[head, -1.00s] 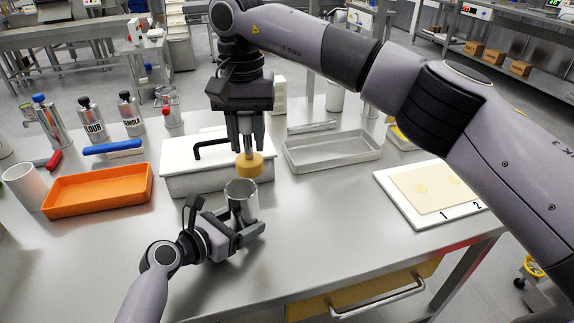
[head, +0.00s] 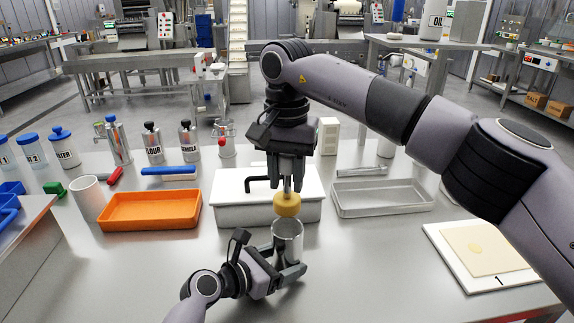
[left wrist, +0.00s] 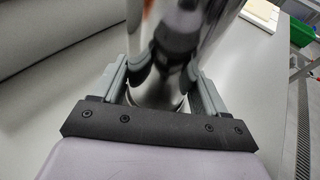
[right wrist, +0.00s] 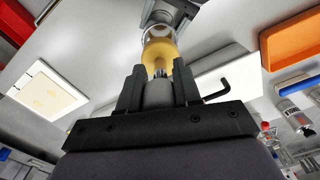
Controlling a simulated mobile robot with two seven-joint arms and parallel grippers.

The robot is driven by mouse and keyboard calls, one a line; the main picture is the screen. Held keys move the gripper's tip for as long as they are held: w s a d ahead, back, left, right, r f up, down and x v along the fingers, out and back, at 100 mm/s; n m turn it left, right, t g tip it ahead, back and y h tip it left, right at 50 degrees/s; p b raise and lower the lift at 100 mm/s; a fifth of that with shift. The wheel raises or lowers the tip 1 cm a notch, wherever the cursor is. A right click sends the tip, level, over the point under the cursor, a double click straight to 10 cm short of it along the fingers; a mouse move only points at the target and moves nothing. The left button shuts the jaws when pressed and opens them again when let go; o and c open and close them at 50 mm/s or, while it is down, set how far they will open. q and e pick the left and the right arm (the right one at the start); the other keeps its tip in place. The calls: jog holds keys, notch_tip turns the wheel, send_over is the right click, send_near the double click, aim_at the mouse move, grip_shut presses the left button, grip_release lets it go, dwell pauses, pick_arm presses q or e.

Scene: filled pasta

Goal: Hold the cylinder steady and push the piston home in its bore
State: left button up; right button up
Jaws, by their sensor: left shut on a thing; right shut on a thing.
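The cylinder (head: 288,238) is a shiny metal tube standing upright, its open mouth facing up. My left gripper (head: 291,272) is shut on it low down; the left wrist view shows the fingers on both sides of the cylinder (left wrist: 188,35). The piston (head: 287,205) has a yellow-tan head on a metal rod and hangs head down. My right gripper (head: 289,172) is shut on its upper part. The piston head is just above the cylinder mouth, roughly in line. In the right wrist view the piston head (right wrist: 160,52) covers much of the cylinder.
A white box with a black handle (head: 235,212) stands right behind the cylinder. An orange tray (head: 150,222) is to the left, a grey metal tray (head: 385,210) to the right. A white board with a pasta sheet (head: 510,281) lies at far right.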

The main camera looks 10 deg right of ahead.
aim_at(287, 198)
jog(key=shift+f, duration=1.8)
jog(key=shift+f, duration=3.1)
jog(key=o, duration=1.1)
jog(key=shift+d, duration=0.1)
notch_tip(287, 198, up, 12)
jog(key=shift+r, duration=0.15)
pick_arm(q)
jog(key=o, duration=1)
jog(key=shift+c, duration=0.2)
